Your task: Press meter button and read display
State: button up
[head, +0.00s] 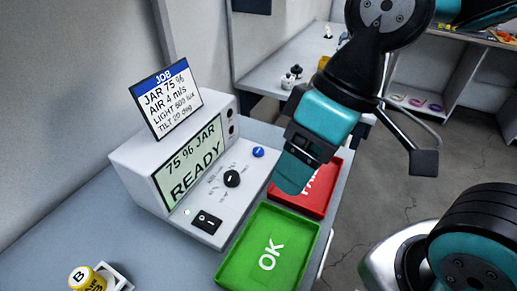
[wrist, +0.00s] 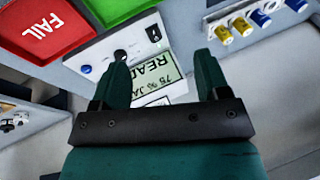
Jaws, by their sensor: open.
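The meter (head: 130,163) is a white box on the grey bench. Its lit green display (head: 188,165) reads "75 % JAR READY". On its sloped front are a blue button (head: 258,152), a black knob (head: 232,178) and a black rocker switch (head: 207,221). My gripper (head: 290,182) is open and empty, above and to the right of the panel, over the trays. In the wrist view my gripper (wrist: 162,78) shows its two fingers apart, with the display (wrist: 155,78) between them and the blue button (wrist: 87,69) left of them.
A job card (head: 165,98) on the meter lists JAR 75 %, AIR 4 m/s, LIGHT 500 lux, TILT 20 deg. A green OK tray (head: 240,262) and a red FAIL tray (head: 327,203) lie right of the meter. A yellow jar (head: 90,280) marked B stands front left.

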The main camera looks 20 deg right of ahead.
grip_shut()
dwell(1.6)
